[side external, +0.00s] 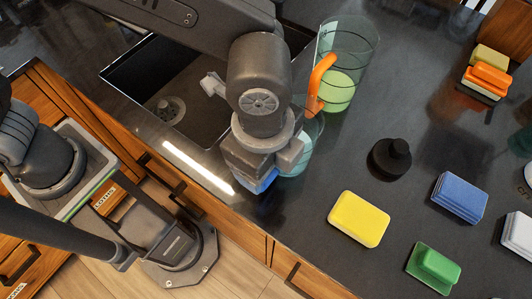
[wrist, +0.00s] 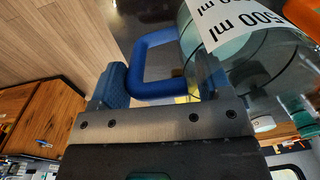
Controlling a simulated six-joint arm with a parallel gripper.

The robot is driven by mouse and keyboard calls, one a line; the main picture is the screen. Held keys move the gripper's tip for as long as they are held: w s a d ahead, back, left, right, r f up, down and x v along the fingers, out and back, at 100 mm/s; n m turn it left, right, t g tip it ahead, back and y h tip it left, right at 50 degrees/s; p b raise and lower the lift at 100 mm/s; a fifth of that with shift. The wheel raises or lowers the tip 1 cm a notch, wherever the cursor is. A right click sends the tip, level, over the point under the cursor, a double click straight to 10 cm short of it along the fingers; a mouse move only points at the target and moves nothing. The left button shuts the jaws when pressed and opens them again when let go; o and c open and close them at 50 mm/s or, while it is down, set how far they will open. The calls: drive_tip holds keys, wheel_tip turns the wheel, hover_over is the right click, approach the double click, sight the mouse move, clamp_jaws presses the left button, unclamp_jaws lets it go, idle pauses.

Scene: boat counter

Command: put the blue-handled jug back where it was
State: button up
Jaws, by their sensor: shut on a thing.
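The blue-handled jug is a clear measuring jug with pale green liquid; part of its wall shows in the side external view (side external: 308,150) beside and behind my gripper (side external: 262,178). In the wrist view its blue handle (wrist: 150,50) lies between the fingers of my gripper (wrist: 158,88), which is shut on it. The clear body and a white "500 ml" label (wrist: 225,22) show at the upper right there. My gripper hides much of the jug in the side external view. I cannot tell whether its base touches the counter.
An orange-handled jug (side external: 347,65) with green liquid stands close behind. A sink (side external: 165,80) is at left; the counter's front edge is near.

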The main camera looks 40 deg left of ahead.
drive_tip(key=o, duration=1.6)
drive_tip(key=shift+f, duration=0.1)
drive_tip(key=r, duration=1.2)
drive_tip(key=shift+s+r, duration=0.15)
drive_tip(key=shift+s, duration=0.15)
drive_tip(key=w+a+r+n+t+h, duration=0.15)
drive_tip(key=a+n, duration=0.25)
drive_tip(key=a, duration=0.5)
drive_tip(key=w+a+r+n+t+y, duration=0.1)
drive_tip(key=w+a+n, duration=0.25)
drive_tip(key=a, duration=0.45)
drive_tip(key=shift+s+a+f+n+t, duration=0.4)
drive_tip(key=shift+s+a+f+n, duration=0.45)
drive_tip(key=shift+a+n, duration=1.25)
drive_tip(key=shift+s+a+f+n+t, duration=0.55)
drive_tip(key=shift+s+a+n, duration=0.7)
drive_tip(key=shift+a, duration=1.4)
drive_tip(key=shift+s+a+f+n+t, duration=0.3)
drive_tip(key=shift+s+a+f+n, duration=0.45)
drive_tip(key=shift+a+n, duration=1.45)
drive_tip(key=shift+a, duration=0.2)
